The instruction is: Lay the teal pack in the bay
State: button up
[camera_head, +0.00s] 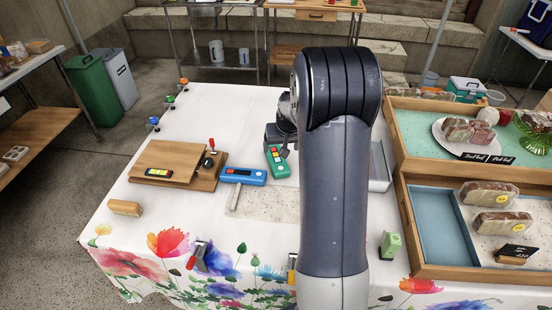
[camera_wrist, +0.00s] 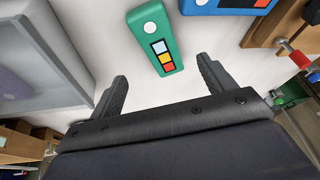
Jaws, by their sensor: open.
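The teal pack (camera_head: 277,160) lies on the white, flower-patterned tablecloth, with red, yellow, white and dark squares on its face. It also shows in the wrist view (camera_wrist: 155,37), its near end between the fingertips. My gripper (camera_head: 284,137) is open and empty over it; in the wrist view the two fingers (camera_wrist: 162,70) stand apart, one to each side of the pack, with gaps. Contact cannot be told. No part is labelled as the bay. A blue-lined compartment (camera_head: 447,235) in the lower right wooden tray is bare. A grey tray (camera_head: 380,180) is partly hidden behind my arm.
A blue device (camera_head: 243,176) lies just left of the pack. A small green object (camera_head: 390,245) stands near the right trays. A wooden tray with loaves (camera_head: 402,150) is at upper right. Cloth at front left is mostly clear.

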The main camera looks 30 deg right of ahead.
aim_at(277, 158)
jog(key=shift+n, duration=0.5)
jog(key=shift+w+p+x, duration=0.15)
jog(key=shift+w+x, duration=0.05)
jog(key=shift+x, duration=2.45)
jog(key=shift+w+p+x, duration=0.15)
jog(key=shift+w+x, duration=0.1)
jog(key=shift+x, duration=2.35)
jog(key=shift+d+r, duration=0.1)
jog(key=shift+r, duration=0.05)
jog(key=shift+c, duration=0.2)
jog(key=c, duration=1.3)
jog(key=shift+o, duration=0.2)
